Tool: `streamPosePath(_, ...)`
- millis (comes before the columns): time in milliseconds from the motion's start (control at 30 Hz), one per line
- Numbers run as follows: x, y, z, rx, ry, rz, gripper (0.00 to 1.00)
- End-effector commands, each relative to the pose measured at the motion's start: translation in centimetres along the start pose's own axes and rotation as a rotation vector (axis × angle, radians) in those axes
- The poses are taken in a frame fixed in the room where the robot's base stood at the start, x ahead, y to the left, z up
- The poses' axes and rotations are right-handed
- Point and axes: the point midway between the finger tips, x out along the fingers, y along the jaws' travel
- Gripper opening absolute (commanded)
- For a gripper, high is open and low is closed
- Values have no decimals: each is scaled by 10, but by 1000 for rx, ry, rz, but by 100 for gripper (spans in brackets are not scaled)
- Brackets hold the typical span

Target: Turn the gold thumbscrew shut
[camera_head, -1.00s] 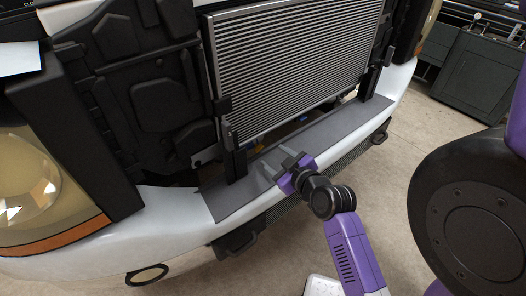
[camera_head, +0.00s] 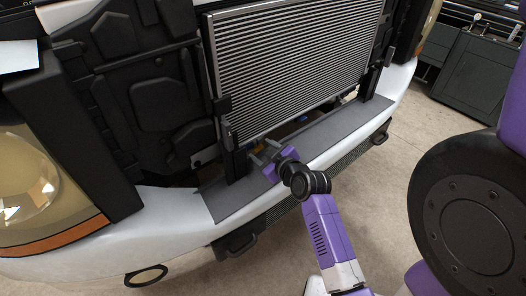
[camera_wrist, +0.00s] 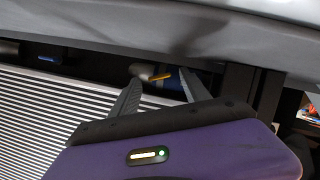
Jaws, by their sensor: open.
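The gold thumbscrew (camera_wrist: 161,76) shows in the wrist view as a small yellow bar on a grey round fitting (camera_wrist: 143,71), in the dark gap beside the grey bumper top. My gripper (camera_wrist: 160,86) is open and empty there. Its two fingers point towards the thumbscrew, which appears between the fingertips; the distance left to it is hard to judge. In the head view my gripper (camera_head: 261,150) is over the grey bumper top, near the lower left corner of the radiator. I cannot clearly make out the thumbscrew in that view.
The finned radiator (camera_head: 290,60) stands behind the bumper top (camera_head: 330,131). A black upright post (camera_head: 232,155) is close to the left of my gripper; a dark post (camera_wrist: 238,88) also stands near the right finger in the wrist view. Free floor (camera_head: 400,190) lies right of the truck.

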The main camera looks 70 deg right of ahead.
Motion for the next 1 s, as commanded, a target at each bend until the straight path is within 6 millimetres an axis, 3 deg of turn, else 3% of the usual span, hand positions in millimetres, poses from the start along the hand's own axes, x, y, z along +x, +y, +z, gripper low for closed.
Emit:
streamPosePath(67, 0, 0, 0, 0, 0, 0, 51)
streamPosePath(333, 0, 0, 0, 0, 0, 0, 0)
streamPosePath(533, 0, 1, -1, 44, 0, -20, 0)
streamPosePath(800, 0, 4, 1, 297, -2, -124, 0)
streamPosePath(1000, 0, 5, 2, 383, -2, -159, 0)
